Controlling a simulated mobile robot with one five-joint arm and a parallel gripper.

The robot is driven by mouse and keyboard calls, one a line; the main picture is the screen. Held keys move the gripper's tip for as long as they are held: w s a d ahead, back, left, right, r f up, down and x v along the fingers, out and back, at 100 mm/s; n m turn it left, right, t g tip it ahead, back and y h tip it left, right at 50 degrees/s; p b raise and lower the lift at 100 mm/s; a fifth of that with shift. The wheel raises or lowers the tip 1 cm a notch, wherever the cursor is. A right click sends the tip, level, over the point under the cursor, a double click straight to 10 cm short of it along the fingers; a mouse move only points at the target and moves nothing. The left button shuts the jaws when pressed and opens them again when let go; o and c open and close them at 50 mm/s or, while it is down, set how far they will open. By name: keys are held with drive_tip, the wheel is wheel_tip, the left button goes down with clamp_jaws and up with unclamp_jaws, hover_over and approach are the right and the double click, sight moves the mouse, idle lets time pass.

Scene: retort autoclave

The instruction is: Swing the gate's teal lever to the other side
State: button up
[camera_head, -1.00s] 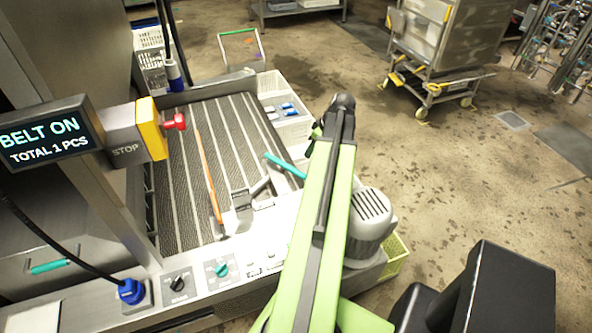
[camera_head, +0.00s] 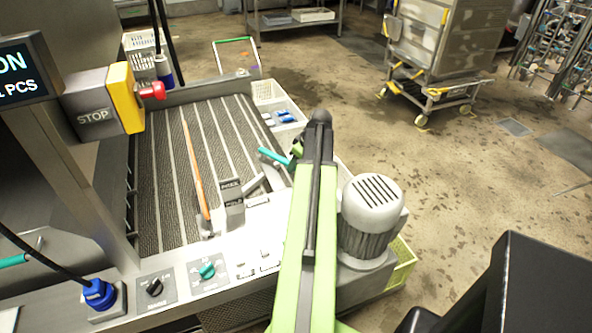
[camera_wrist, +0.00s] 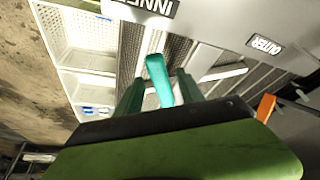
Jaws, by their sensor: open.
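The teal lever (camera_head: 272,157) sticks out from a grey arm at the right edge of the belt, and its tip points up-left in the head view. In the wrist view the lever (camera_wrist: 158,78) stands between the two green fingers of my gripper (camera_wrist: 160,92). The jaws are open around it, and I cannot tell whether either finger touches it. In the head view my gripper (camera_head: 294,152) is mostly hidden behind my arm, at the lever's right end. The gate's orange bar (camera_head: 194,165) lies lengthwise over the belt.
An INNER plate (camera_wrist: 150,5) and an OUTER plate (camera_wrist: 265,45) show in the wrist view. A grey motor (camera_head: 370,212) stands right of my arm. A red-tipped STOP box (camera_head: 100,105) is at left.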

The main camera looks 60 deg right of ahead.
drive_tip(key=shift+c, duration=0.4)
clamp_jaws()
idle(0.9)
